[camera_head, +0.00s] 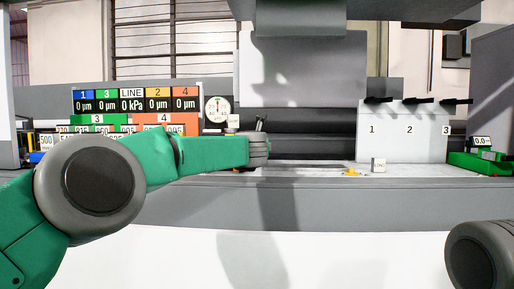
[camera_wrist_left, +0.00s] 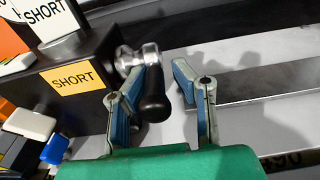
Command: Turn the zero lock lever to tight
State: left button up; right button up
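A lever (camera_wrist_left: 153,98) with a black handle and a silver metal hub sticks out from a dark block (camera_wrist_left: 88,75) with a yellow SHORT label. It is likely the zero lock lever, but no lock or tight marking is readable. My left gripper (camera_wrist_left: 152,82) is open, with blue-grey fingers on either side of the black handle. Whether a finger touches the handle is unclear. In the head view my left arm reaches to the machine bed, and the gripper fingers are mostly hidden behind the wrist. My right gripper is out of view; only part of my right arm shows.
A dial gauge (camera_head: 217,109) and a readout panel (camera_head: 137,103) stand left of the lever. A white panel (camera_head: 402,133) with numbered pegs, a small grey block (camera_head: 378,165) and a yellow piece (camera_head: 351,173) are to the right. The front ledge is mostly clear.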

pick_arm(q)
jog(key=shift+r, duration=0.2)
jog(key=shift+s+r, duration=0.15)
jog(key=shift+s, duration=0.55)
jog(key=s, duration=1)
jog(key=shift+s+r, duration=0.2)
